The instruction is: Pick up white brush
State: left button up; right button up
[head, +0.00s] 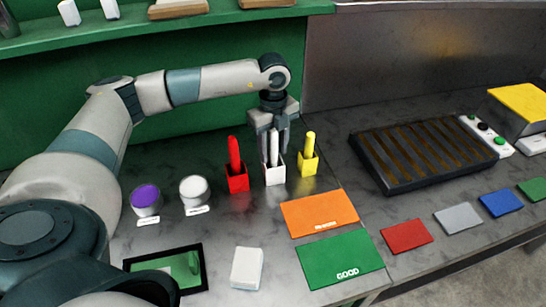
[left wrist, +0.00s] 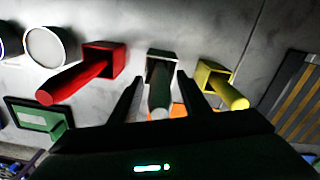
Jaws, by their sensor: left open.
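The white brush (head: 274,148) stands upright in a white square holder (head: 274,175), between the red and yellow brushes. My left gripper (head: 271,140) points down over it, with its fingers around the upper part of the brush. In the left wrist view the white brush (left wrist: 160,98) lies between the two open fingers (left wrist: 158,97), with its holder (left wrist: 162,62) beyond. The fingers look apart from the brush; whether either one touches it is hard to tell. My right gripper is not in view.
A red brush (head: 234,155) and a yellow brush (head: 309,145) stand in holders close on either side. Purple (head: 146,198) and white (head: 194,190) pots are at left. Orange (head: 319,212) and green (head: 340,259) mats lie in front. A slatted black unit (head: 425,153) is at right.

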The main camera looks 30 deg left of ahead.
aim_at(274, 130)
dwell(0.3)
pick_arm(q)
grip_shut()
jog(key=shift+r, duration=0.15)
jog(key=shift+r, duration=0.25)
notch_tip(274, 130, up, 8)
jog(key=b, duration=0.3)
jog(key=shift+r+b, duration=0.15)
jog(key=shift+b, duration=0.15)
jog(key=shift+r, duration=0.5)
